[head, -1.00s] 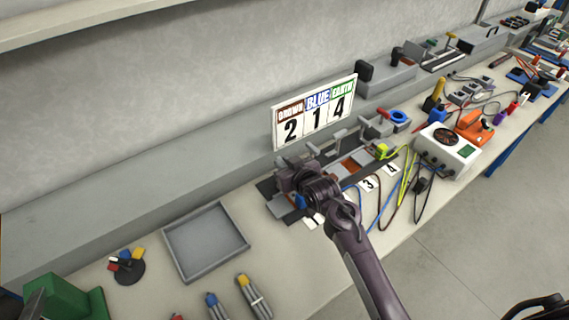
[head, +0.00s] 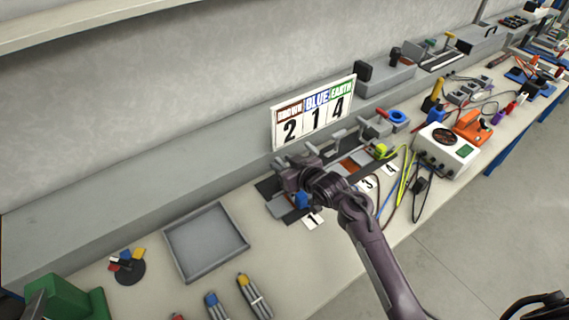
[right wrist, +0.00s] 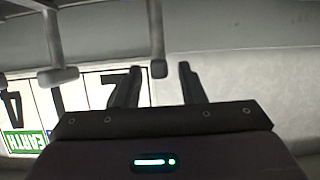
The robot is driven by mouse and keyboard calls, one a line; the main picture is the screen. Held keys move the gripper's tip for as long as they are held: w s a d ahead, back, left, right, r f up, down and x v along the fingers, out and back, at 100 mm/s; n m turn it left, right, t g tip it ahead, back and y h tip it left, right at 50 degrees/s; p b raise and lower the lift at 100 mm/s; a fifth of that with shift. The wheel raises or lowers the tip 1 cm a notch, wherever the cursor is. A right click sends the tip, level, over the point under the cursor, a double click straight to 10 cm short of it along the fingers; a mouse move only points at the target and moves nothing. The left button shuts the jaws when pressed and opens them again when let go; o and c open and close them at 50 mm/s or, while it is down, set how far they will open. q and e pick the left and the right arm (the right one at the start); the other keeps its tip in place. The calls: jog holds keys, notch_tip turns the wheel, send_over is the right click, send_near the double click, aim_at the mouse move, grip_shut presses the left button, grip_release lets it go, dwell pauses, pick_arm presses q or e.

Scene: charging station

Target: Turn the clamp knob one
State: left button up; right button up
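My right gripper (head: 290,178) is over the clamp row on the bench, above the card marked 1 (head: 313,221). It hides most of the clamp there in the head view. In the right wrist view its two dark fingers (right wrist: 160,86) are spread apart. A grey clamp rod with a rounded end, the knob (right wrist: 158,68), shows between the fingertips in the picture, with gaps on both sides. I cannot tell how deep it sits between them. A second grey knob (right wrist: 58,76) is left of the fingers. My left gripper is not in view.
The sign (head: 314,112) reading brown 2, blue 1, earth 4 stands behind the clamps. A grey tray (head: 247,243) lies left. Blue, brown and yellow-green wires run to the right, near a white meter box (head: 460,160). Screwdriver-like tools lie in front of the tray.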

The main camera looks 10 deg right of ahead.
jog(key=shift+b+v, duration=0.45)
jog(key=shift+v, duration=3.5)
jog(key=shift+w, duration=0.1)
